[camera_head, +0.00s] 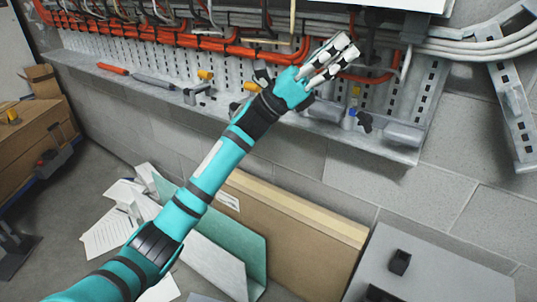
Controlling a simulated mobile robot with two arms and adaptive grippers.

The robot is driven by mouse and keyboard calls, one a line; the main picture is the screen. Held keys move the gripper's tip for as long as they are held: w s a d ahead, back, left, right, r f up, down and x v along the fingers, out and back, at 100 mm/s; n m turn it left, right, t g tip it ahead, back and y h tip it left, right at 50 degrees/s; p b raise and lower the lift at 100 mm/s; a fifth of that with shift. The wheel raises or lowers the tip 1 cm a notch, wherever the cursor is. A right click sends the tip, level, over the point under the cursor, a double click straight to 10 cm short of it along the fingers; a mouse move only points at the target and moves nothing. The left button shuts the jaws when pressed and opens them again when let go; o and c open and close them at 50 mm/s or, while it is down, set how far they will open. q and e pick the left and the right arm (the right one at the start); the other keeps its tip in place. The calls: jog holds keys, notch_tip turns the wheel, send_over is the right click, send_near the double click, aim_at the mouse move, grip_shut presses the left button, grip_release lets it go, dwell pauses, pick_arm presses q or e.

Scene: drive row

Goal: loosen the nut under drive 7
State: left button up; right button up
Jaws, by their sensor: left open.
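My left gripper (346,48) shows at the upper middle, at the end of my teal arm. It is open, with its two fingers pointing up and right in front of the orange cables (222,45). I see nothing held between the fingers. A pale housing edge (405,4) shows at the top right, cut off by the picture's edge. I cannot tell whether it is drive 7, and I see no number. I cannot make out the nut. My right gripper is not in view.
A metal ledge (165,92) under the perforated panel carries an orange-handled tool (112,68) and small clamps. Grey cables (470,48) run at the right. Cardboard (290,230) leans against the block wall below. A grey box top (440,265) stands at lower right.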

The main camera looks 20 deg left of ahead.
pick_arm(q)
jog(key=b+v, duration=0.1)
jog(key=v, duration=1.1)
jog(key=w+a+f+n+t+y+p, duration=0.2)
jog(key=w+f+n+t+y, duration=0.1)
jog(key=f+n+t+y, duration=0.2)
jog(key=w+a+f+n+t+y+p, duration=0.2)
jog(key=w+f+n+t+y, duration=0.1)
jog(key=f+n, duration=0.6)
jog(key=w+a+f+n+t+y+p, duration=0.2)
jog(key=f+n+t+y, duration=0.4)
jog(key=n, duration=0.6)
jog(key=shift+w+f+t+y+p, duration=0.3)
jog(key=shift+w+f+y, duration=0.3)
jog(key=shift+f+y, duration=0.5)
